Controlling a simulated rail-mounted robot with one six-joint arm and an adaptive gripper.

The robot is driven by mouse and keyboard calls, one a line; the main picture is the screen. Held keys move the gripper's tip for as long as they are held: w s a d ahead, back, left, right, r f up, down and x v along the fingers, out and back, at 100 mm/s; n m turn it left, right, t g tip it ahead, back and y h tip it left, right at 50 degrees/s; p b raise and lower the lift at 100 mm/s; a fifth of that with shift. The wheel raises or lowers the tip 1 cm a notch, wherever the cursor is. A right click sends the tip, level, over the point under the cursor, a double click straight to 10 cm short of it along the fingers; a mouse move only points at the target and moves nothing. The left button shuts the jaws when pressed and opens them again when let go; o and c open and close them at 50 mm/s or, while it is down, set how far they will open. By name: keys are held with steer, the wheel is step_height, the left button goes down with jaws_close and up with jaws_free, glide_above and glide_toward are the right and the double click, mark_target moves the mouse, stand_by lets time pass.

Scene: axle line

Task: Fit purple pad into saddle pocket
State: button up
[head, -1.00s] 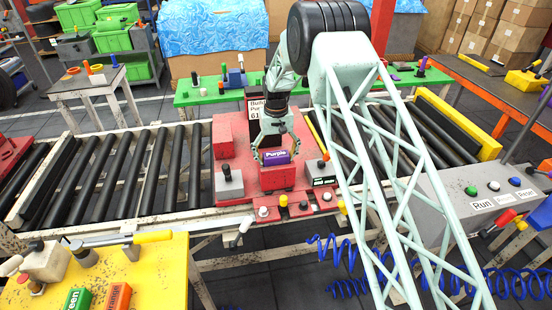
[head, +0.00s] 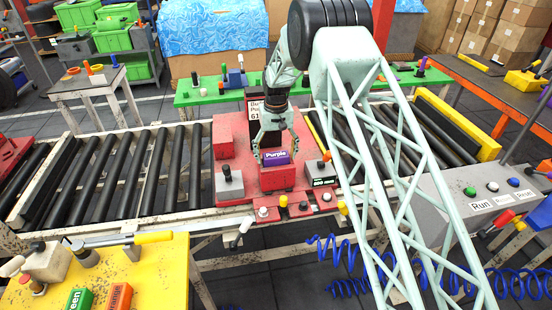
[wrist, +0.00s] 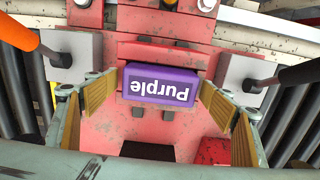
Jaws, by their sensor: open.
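The purple pad (head: 276,158), labelled "Purple", sits at the top of the red saddle block (head: 277,179) on the conveyor fixture. In the wrist view the pad (wrist: 160,86) lies level and square to the red block, its label upside down. I cannot tell how deep it sits in the pocket. My gripper (head: 275,146) is open just above the pad. In the wrist view its tan finger pads stand to the left and right of the pad, with gaps on both sides. The pocket itself is hidden under the pad.
Grey clamp blocks with handles stand left (head: 229,184) and right (head: 320,173) of the saddle. A second red plate (head: 10,152) is at the far left. Bare rollers (head: 150,165) lie between. A yellow table (head: 130,280) stands at front left.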

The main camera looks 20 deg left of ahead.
mark_target(276, 155)
step_height(276, 155, up, 12)
steer(key=shift+f, duration=0.2)
stand_by(0.4)
stand_by(0.5)
stand_by(0.4)
